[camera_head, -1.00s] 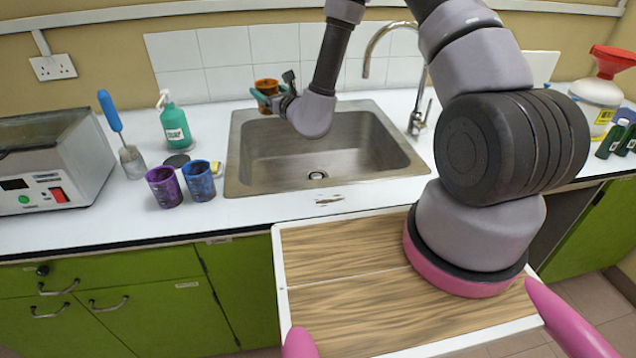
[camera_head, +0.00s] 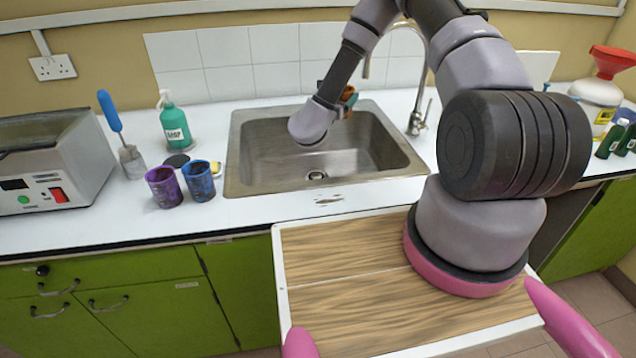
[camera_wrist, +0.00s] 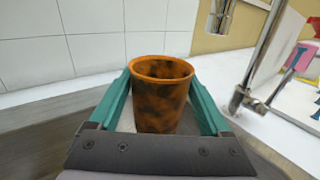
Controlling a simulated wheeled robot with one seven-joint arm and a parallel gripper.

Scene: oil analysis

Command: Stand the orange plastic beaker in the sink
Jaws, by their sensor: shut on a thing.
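The orange beaker (camera_wrist: 160,98), stained with dark patches, stands upright between the two green fingers of my gripper (camera_wrist: 162,100) in the wrist view. The fingers touch its sides, and its lower part is hidden by the gripper body. In the head view my gripper (camera_head: 347,97) is at the back of the sink, mostly behind my wrist, with only a bit of the orange beaker (camera_head: 348,92) showing. The steel sink (camera_head: 262,160) is empty in its visible part. I cannot tell how high the beaker is above the basin floor.
The tap (camera_head: 418,110) stands right of the sink. A purple beaker (camera_head: 165,188) and a blue beaker (camera_head: 199,181) stand left of it, near a green soap bottle (camera_head: 174,125). The tiled wall (camera_head: 225,65) is close behind.

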